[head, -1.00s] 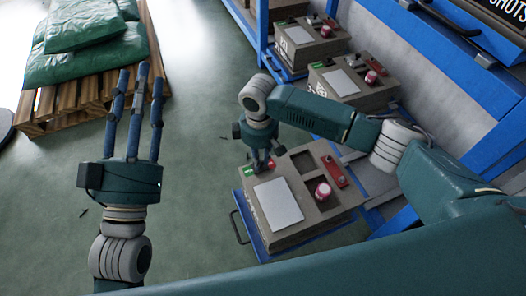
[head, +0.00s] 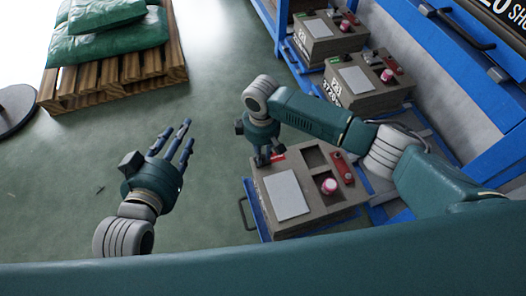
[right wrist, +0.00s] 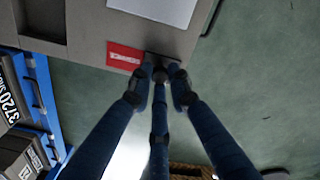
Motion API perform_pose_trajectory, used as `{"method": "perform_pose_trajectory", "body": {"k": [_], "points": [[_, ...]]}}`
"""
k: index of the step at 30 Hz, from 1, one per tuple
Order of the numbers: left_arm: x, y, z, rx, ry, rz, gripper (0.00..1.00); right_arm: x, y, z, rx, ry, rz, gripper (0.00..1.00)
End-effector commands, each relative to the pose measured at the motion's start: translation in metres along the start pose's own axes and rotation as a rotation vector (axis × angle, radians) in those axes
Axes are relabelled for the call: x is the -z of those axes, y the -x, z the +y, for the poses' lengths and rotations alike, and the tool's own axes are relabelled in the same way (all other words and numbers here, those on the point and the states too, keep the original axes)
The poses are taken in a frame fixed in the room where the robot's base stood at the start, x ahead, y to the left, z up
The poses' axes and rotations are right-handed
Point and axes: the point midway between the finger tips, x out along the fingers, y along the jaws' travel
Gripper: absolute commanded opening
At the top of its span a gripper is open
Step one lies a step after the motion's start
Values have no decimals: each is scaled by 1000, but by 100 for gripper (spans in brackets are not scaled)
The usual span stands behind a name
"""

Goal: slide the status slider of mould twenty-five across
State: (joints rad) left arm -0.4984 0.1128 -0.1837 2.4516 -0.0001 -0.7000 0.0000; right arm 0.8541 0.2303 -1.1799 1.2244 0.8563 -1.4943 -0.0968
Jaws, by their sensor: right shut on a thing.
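The nearest mould (head: 258,185) is a grey-brown block with a white plate (head: 288,194) on top; its number is not readable here. Its status slider (right wrist: 155,58) is a small dark piece at the top's edge. A red field with white lettering (right wrist: 125,57) shows beside it, and also in the head view (head: 278,157). My right gripper (head: 263,160) is shut on the slider; its fingertips meet there in the right wrist view (right wrist: 163,72). No green shows at this slider. My left gripper (head: 178,142) is open and empty over the floor, fingers spread.
The mould sits on a blue pull-out tray (head: 252,203) with a handle. It carries a pink-red knob (head: 328,186) and a red part (head: 342,167). Similar moulds (head: 368,80) stand on the blue rack behind. A pallet (head: 110,82) with green sacks is at upper left; the floor between is clear.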

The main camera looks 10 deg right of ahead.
Motion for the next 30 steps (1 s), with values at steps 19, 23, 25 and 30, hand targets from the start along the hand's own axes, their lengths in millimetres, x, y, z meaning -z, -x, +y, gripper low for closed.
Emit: {"method": "perform_pose_trajectory", "body": {"k": [19, 23, 25, 30], "points": [[1, 0, 0, -1, 0, 2, 38, 2, 22, 0, 1, 1, 5, 37], [1, 0, 0, -1, 0, 2, 38, 2, 50, 1, -2, 2, 6, 37], [1, 0, 0, -1, 0, 2, 38, 2, 66, 1, -1, 1, 7, 37], [1, 0, 0, 0, 0, 2, 38, 2, 98, 0, 0, 2, 7, 37]]}}
